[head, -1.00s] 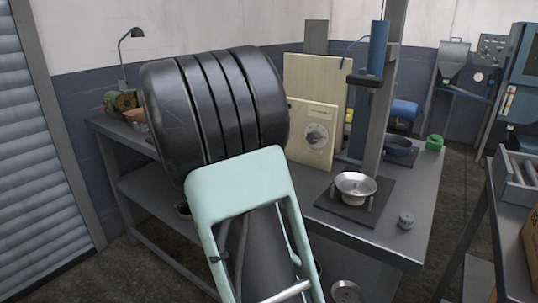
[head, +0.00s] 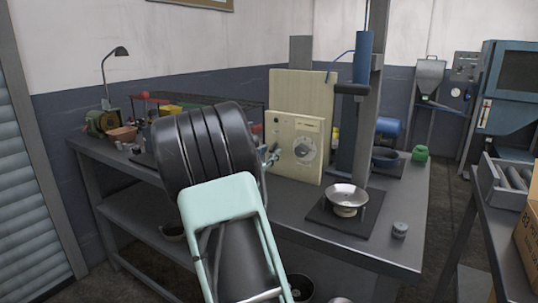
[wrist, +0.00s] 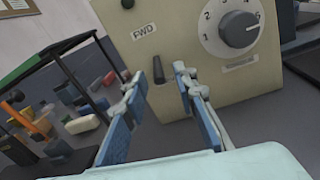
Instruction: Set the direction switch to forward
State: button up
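The cream control box (head: 294,146) stands on the bench, and its face fills the upper part of the wrist view (wrist: 185,45). A white FWD label (wrist: 143,31) is on that face. Contact cannot be told. In the head view my gripper (head: 270,157) is at the box's left side, mostly behind my arm.
A numbered dial (wrist: 238,29) is to the right on the box. A dark frame (wrist: 72,75) with small coloured parts stands to the left. A metal bowl (head: 347,198) on a dark plate is in front of a column (head: 378,110).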

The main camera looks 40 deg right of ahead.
jog(key=shift+w+d, duration=0.1)
jog(key=shift+d, duration=0.05)
jog(key=shift+c, duration=0.3)
grip_shut()
jog(key=shift+r+p, duration=0.1)
jog(key=shift+p, duration=0.2)
